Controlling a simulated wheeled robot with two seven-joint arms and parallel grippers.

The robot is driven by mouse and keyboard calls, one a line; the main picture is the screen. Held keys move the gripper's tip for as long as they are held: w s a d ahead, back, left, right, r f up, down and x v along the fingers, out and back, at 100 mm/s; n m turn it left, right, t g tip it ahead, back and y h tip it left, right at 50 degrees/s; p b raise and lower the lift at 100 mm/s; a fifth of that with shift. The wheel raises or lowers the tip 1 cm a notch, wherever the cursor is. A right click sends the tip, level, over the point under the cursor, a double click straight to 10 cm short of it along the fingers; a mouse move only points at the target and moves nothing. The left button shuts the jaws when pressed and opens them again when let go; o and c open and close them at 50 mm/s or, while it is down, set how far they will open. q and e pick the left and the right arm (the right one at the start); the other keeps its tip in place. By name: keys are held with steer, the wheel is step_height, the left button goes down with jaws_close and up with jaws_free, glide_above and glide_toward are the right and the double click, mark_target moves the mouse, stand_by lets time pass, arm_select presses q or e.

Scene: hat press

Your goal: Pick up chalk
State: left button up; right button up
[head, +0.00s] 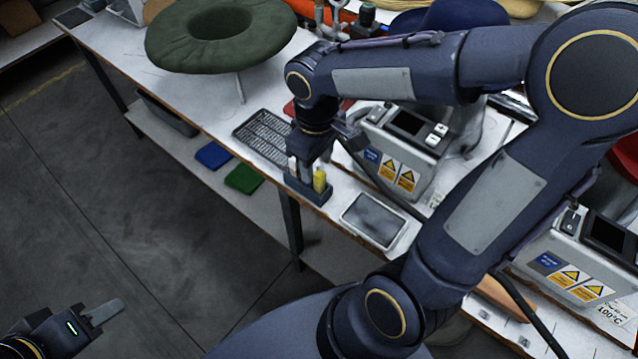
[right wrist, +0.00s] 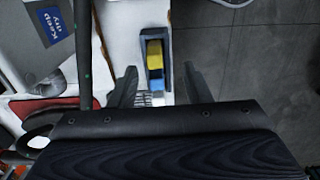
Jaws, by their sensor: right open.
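A small dark holder (head: 308,193) stands near the front edge of the bench, with chalk in it. A yellow chalk (head: 319,180) and a white piece (head: 293,167) show in the head view. In the right wrist view the yellow chalk (right wrist: 154,54) and a blue piece (right wrist: 156,86) stand in the holder (right wrist: 143,67). My right gripper (right wrist: 160,88) is open and empty, its fingers apart on either side of the holder; its arm partly covers the holder in the head view. My left gripper (head: 104,312) is low over the floor, far from the bench; its jaw gap is unclear.
A grey tray (head: 373,221) lies right of the holder, and a dark wire rack (head: 263,135) lies behind it. A control box with warning labels (head: 405,145) stands close on the right. A green felt hat (head: 220,32) is at the back left. Open floor lies left.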

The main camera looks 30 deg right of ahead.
mark_target(320, 173)
steer(key=f, duration=0.5)
steer(key=shift+w+d+f, duration=0.15)
steer(key=shift+d, duration=0.2)
steer(key=shift+c, duration=0.3)
jaws_close()
